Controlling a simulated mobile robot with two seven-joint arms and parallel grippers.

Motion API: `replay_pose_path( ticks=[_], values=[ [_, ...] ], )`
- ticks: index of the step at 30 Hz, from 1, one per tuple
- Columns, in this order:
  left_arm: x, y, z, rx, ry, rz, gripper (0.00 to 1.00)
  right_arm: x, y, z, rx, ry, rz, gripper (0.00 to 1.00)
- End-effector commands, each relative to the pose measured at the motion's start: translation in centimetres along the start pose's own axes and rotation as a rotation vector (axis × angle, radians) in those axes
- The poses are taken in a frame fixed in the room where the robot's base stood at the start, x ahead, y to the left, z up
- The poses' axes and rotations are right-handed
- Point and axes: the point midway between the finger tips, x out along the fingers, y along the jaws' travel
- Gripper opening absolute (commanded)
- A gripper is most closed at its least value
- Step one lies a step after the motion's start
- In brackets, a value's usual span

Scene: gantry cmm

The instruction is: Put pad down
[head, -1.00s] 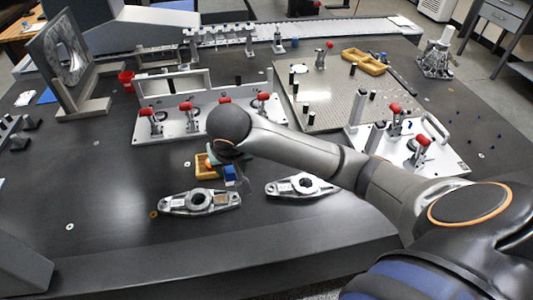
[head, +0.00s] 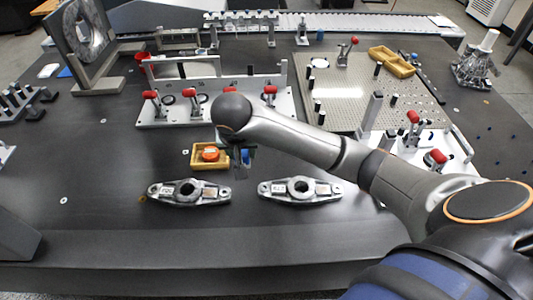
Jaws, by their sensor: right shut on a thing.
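My right gripper (head: 241,164) points down just right of a small yellow tray (head: 197,162); its fingers are dark and small in the head view. It is shut on a small blue thing (head: 247,157), which seems to be the pad and is partly hidden by the gripper. I cannot tell whether the blue thing touches the table. An orange round thing (head: 210,154) sits in the yellow tray. My left gripper is not in view.
Two metal castings, left (head: 189,192) and right (head: 300,190), lie in front of the gripper. A fixture plate with red-handled clamps (head: 210,113) stands behind. A perforated plate (head: 350,108) lies at the back right. The dark table (head: 100,190) is clear at the left.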

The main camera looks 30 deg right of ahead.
Motion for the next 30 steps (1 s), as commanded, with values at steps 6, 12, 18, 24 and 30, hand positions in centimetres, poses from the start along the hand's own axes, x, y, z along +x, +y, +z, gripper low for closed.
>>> replay_pose_path(
  ticks=[6,12,18,24,30],
  values=[
    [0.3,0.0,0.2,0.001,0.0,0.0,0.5,2.2,1.2,-1.8,0.007,0.002,0.007,0.04],
    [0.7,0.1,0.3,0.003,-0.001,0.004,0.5,6.1,3.3,-5.1,0.007,0.001,0.008,0.04],
    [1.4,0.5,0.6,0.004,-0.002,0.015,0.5,10.6,4.7,-6.8,0.005,-0.001,0.005,0.04],
    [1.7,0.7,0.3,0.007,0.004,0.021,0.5,13.2,5.3,-7.6,0.003,0.0,0.003,0.04],
    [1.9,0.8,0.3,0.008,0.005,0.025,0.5,15.2,5.7,-7.5,0.0,-0.001,0.003,0.04]
  ],
)
